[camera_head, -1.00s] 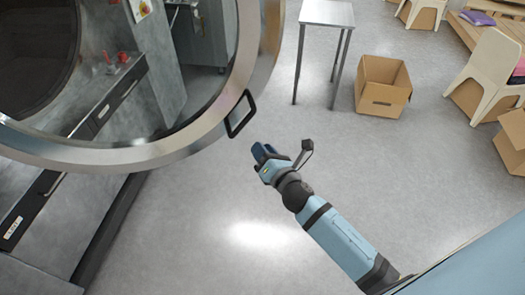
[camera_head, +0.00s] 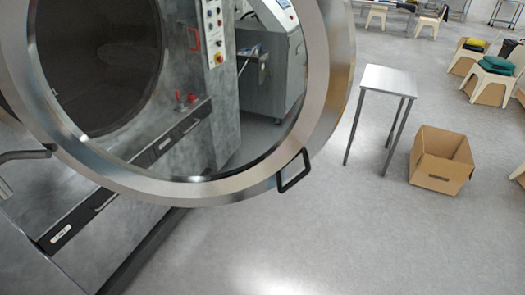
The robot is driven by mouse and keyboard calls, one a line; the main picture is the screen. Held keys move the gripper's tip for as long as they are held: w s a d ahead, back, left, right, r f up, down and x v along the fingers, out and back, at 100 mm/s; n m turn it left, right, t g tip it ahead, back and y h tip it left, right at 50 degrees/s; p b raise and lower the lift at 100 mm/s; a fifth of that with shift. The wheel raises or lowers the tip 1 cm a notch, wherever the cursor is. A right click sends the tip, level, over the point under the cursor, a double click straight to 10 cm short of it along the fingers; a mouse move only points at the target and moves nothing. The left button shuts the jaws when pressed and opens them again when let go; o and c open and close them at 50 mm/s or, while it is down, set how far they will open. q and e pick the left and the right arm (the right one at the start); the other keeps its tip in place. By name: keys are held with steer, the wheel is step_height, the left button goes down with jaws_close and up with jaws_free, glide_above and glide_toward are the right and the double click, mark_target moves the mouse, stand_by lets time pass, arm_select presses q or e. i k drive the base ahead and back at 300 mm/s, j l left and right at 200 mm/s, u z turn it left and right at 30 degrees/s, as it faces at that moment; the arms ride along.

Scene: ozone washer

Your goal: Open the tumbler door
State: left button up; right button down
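The tumbler door (camera_head: 316,75) is a large round metal ring with a see-through middle, filling the upper left of the head view. It stands swung out from the machine, and the dark round drum opening (camera_head: 95,60) shows through it. A black loop handle (camera_head: 293,171) is on the ring's lower right edge, with nothing touching it. Neither of my grippers is in view.
The grey machine front (camera_head: 60,240) fills the lower left. A control panel (camera_head: 213,35) shows through the door. A small metal table (camera_head: 388,80) and a cardboard box (camera_head: 440,160) stand at right. The floor at bottom centre is clear.

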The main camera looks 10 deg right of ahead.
mark_target(327, 27)
steer(key=l+u, duration=0.1)
steer(key=u, duration=0.35)
steer(key=i+l+u, duration=0.1)
steer(key=u, duration=0.3)
steer(key=l+u, duration=0.15)
steer(key=u, duration=0.3)
steer(key=l+u, duration=0.35)
steer(key=l, duration=0.15)
steer(key=k+l+u, duration=0.15)
steer(key=l+u, duration=0.2)
steer(key=k+l, duration=0.1)
steer(key=l, duration=0.3)
steer(key=k+l+u, duration=0.1)
steer(key=l, duration=0.3)
steer(key=k+l, duration=0.15)
steer(key=l, duration=0.25)
steer(key=k+l+u, duration=0.1)
steer(key=l, duration=0.25)
steer(key=k+l, duration=0.15)
steer(key=l, duration=0.25)
